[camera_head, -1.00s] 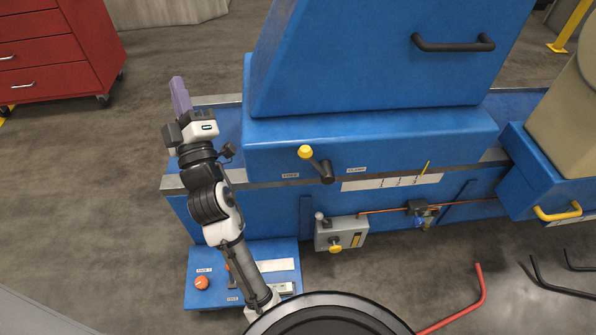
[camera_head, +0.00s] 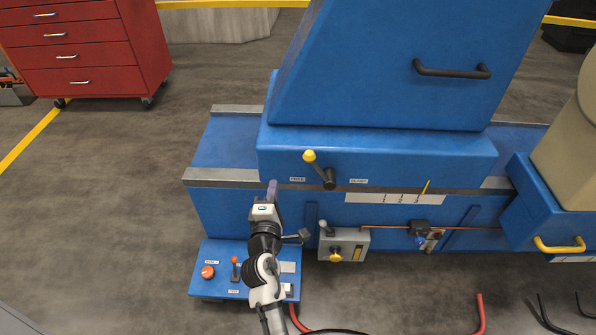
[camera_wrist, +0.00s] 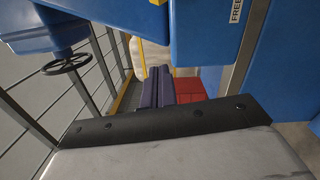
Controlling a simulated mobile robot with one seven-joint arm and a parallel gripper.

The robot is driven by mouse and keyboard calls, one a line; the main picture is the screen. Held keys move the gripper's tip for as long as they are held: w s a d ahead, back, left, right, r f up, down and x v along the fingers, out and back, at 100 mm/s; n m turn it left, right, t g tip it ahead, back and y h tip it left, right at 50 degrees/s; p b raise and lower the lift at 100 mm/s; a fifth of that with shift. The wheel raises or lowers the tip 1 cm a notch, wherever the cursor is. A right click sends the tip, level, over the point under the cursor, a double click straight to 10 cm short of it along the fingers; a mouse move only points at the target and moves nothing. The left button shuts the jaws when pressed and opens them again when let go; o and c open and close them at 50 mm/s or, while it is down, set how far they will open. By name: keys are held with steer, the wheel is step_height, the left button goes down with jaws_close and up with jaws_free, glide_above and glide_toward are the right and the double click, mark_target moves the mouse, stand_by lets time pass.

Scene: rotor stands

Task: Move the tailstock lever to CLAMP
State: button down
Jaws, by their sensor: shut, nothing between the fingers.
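The tailstock lever (camera_head: 319,168) is a dark arm with a yellow knob, on the front of the blue tailstock (camera_head: 400,155) in the head view. It leans up and to the left from its pivot, towards the FREE label (camera_head: 297,179). The CLAMP label (camera_head: 359,181) is right of the pivot. My gripper (camera_head: 272,186) is shut and empty, below and left of the knob, apart from it. Its purple fingers (camera_wrist: 158,88) also show closed together in the wrist view. The FREE label (camera_wrist: 236,10) is at the top right there; I cannot make out the lever.
A blue control box (camera_head: 222,278) with an orange knob and small lever is under my arm. A grey box (camera_head: 343,244) with a yellow knob sits below the tailstock. A black handle (camera_head: 452,70) is above. A red cabinet (camera_head: 85,45) stands back left, with open floor before it.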

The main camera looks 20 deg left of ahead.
steer(key=shift+s+d+f+h, duration=0.4)
steer(key=shift+d+f, duration=0.25)
steer(key=shift+f, duration=0.1)
steer(key=shift+w, duration=0.15)
steer(key=w+d+p, duration=0.1)
steer(key=w+p, duration=0.3)
steer(key=w, duration=0.7)
steer(key=shift+w+r+p, duration=0.2)
steer(key=shift+r+p, duration=0.15)
steer(key=shift+r, duration=0.1)
steer(key=shift+d, duration=0.1)
